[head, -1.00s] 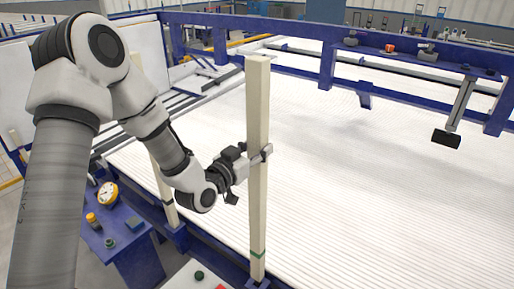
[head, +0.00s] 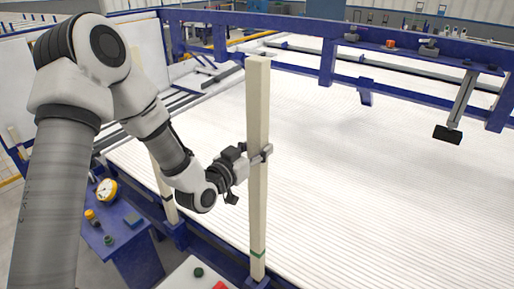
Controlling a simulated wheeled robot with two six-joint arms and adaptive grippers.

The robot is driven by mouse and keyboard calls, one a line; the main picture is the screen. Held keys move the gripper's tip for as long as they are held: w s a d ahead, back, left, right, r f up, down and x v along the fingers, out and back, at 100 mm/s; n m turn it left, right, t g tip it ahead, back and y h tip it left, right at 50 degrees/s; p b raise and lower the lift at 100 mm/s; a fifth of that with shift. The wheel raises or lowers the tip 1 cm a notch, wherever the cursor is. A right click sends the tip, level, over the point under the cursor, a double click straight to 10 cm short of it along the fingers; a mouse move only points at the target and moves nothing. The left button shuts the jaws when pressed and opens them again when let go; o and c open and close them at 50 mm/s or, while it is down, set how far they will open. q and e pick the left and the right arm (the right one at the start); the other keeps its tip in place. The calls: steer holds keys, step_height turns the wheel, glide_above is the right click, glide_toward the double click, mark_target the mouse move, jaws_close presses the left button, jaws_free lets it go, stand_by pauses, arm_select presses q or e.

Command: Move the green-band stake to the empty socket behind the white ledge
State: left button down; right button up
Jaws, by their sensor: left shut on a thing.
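The white ledge (head: 185,275) shows partly at the bottom edge. A second cream stake (head: 163,190) with a dark band stands left, partly hidden by my arm. My right gripper is not in view.
A blue side table (head: 125,235) with a gauge (head: 106,190) and small items stands at lower left. A large white ribbed bed (head: 370,180) fills the right. A blue rail (head: 340,35) runs along its back.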

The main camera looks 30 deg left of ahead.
arm_select(q)
steer(key=shift+f, duration=0.1)
stand_by(0.4)
step_height(320, 180, down, 2)
steer(key=shift+f+b, duration=0.1)
steer(key=shift+b, duration=1)
steer(key=c, duration=0.5)
jaws_free()
steer(key=shift+s+f, duration=0.1)
steer(key=s, duration=0.7)
steer(key=shift+s+a, duration=0.15)
steer(key=shift+a, duration=0.3)
